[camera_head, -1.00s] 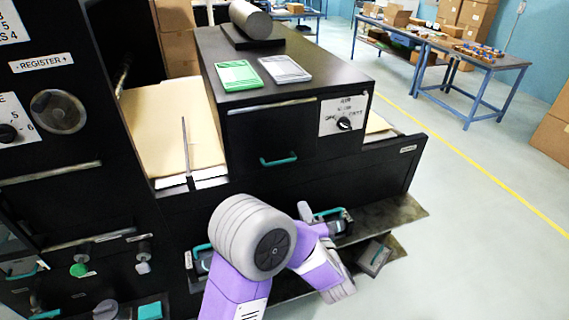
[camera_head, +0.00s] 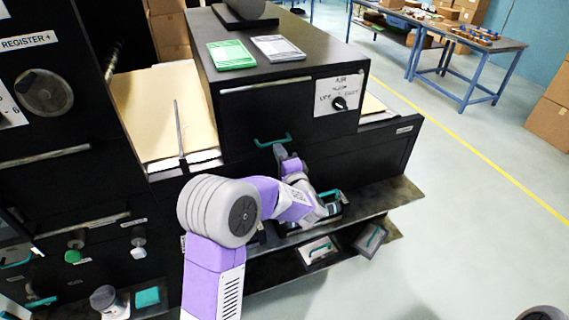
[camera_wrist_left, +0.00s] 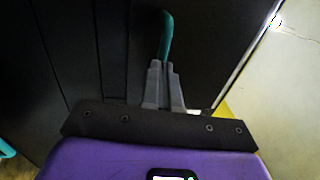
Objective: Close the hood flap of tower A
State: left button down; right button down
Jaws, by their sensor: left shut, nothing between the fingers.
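A black front panel (camera_head: 238,123) with a teal handle (camera_head: 272,141) is on the middle cabinet, under a silver strip. I take it for the hood flap, but no tower letter can be read on it. It looks upright and close to flush with the cabinet front. My left gripper (camera_head: 279,151) is just below the handle, with its fingers together and empty. In the left wrist view the shut fingers (camera_wrist_left: 163,84) point at the teal handle (camera_wrist_left: 166,36). Whether the tips touch it I cannot tell. My right gripper is not in view.
A knob panel (camera_head: 338,94) is right of the flap. Green and grey pads (camera_head: 231,54) lie on the cabinet top. The left tower (camera_head: 60,150) stands close.

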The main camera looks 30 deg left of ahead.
pick_arm(q)
jog(key=shift+w+a, duration=0.1)
jog(key=shift+a, duration=0.05)
jog(key=shift+w+a+f+t+y+b, duration=0.5)
jog(key=shift+w+a+f+b, duration=0.2)
jog(key=shift+b, duration=0.25)
jog(key=shift+a+r, duration=0.1)
jog(key=shift+r, duration=0.2)
